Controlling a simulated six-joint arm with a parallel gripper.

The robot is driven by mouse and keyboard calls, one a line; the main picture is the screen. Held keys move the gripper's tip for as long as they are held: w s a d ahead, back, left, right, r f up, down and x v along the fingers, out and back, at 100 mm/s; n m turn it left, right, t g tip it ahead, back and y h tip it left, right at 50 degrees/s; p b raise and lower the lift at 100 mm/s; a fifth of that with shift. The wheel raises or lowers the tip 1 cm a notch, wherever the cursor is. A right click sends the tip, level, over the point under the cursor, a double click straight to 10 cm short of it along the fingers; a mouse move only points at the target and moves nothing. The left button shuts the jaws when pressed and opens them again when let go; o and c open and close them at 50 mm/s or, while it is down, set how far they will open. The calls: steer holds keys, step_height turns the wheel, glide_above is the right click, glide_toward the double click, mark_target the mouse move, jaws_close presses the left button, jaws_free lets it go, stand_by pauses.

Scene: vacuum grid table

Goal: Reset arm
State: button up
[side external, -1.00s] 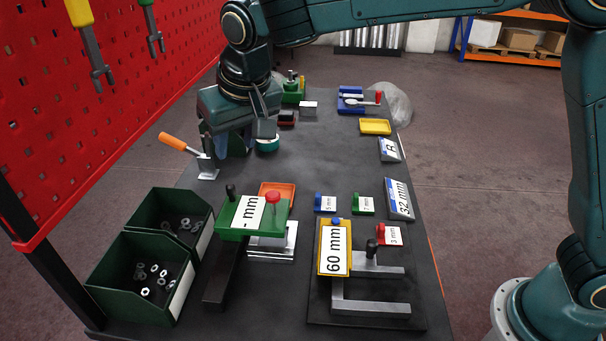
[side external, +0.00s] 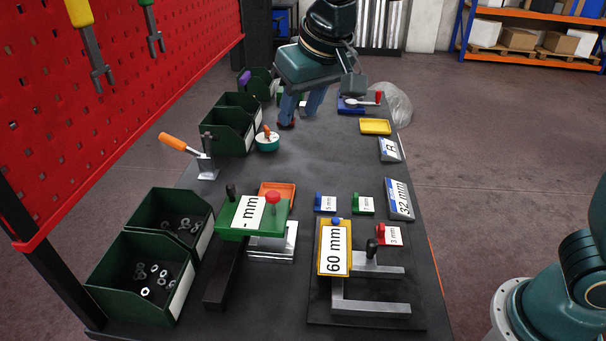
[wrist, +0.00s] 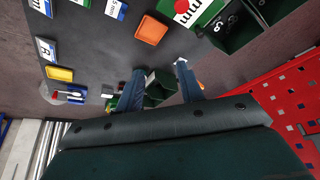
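My gripper (side external: 300,108) is above the far part of the table, in front of the blue fixture area. In the wrist view (wrist: 160,68) its two blue fingers stand well apart with nothing held between them. A round teal piece with an orange knob (side external: 267,143) rests on the table, to the left of and nearer than my gripper. The dark grid table (side external: 320,165) lies below. Part of the far table behind the gripper is hidden.
Green bins (side external: 228,128) stand at the far left, and bins with washers (side external: 145,280) at the near left. A yellow tray (side external: 375,126) and labelled blocks (side external: 399,200) line the right. The table middle is clear.

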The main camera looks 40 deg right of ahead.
steer(key=s+d+r, duration=0.2)
steer(key=s+d, duration=0.5)
steer(key=d, duration=0.1)
steer(key=s+d+f, duration=0.2)
steer(key=s+d, duration=0.2)
steer(key=s, duration=0.5)
steer(key=s+d+f+t, duration=0.1)
steer(key=s+d+f, duration=0.2)
steer(key=s, duration=0.6)
steer(key=shift+s+d+f, duration=0.2)
steer(key=shift+d+f, duration=0.05)
steer(key=shift+d, duration=0.45)
